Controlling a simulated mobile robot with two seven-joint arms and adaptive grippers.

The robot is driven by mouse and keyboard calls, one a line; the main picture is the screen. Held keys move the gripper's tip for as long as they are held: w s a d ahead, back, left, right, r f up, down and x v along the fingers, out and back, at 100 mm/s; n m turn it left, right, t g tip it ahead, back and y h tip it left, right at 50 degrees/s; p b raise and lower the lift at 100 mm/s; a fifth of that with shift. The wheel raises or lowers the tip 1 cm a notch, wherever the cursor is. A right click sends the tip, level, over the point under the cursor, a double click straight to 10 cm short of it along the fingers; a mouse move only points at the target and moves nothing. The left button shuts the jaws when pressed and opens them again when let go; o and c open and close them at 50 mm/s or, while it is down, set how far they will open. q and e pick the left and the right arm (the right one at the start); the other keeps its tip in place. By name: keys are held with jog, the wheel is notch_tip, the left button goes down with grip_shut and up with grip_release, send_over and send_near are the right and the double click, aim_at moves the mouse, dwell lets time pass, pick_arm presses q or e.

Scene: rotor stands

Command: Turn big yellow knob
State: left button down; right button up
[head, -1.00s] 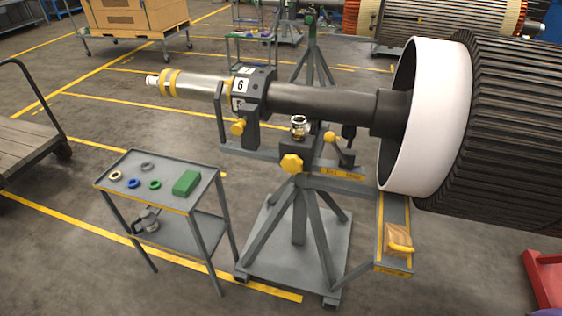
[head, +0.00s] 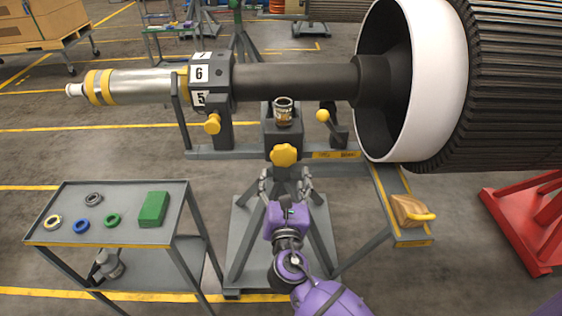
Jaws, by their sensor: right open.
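The big yellow knob (head: 284,155) is a lobed handle on the front of the dark stand block, below the rotor shaft. My right gripper (head: 286,176) is open, with its two fingers pointing up at the stand just below the knob. The fingers are apart with nothing between them but the stand behind; I cannot tell how far in front of the knob they are. A smaller yellow knob (head: 212,124) sits to the left, under the numbered collar, and a yellow ball-ended lever (head: 322,116) sits to the right. My left gripper is not in view.
A grey cart (head: 130,232) with coloured rings and a green block (head: 153,209) stands at left. The rotor shaft (head: 295,82) runs above the knob. A side tray (head: 400,235) holds a wooden block with a yellow strap (head: 412,211). A red stand (head: 530,220) is at right.

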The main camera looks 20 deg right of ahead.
aim_at(283, 159)
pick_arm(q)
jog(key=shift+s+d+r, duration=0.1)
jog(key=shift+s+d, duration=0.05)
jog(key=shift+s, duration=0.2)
pick_arm(e)
jog(key=x, duration=0.7)
jog(key=shift+w+d+r, duration=0.15)
jog(key=shift+w+d, duration=0.05)
jog(key=shift+w, duration=0.1)
jog(key=c, duration=1.1)
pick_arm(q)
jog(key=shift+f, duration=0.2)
pick_arm(e)
jog(key=shift+m, duration=0.3)
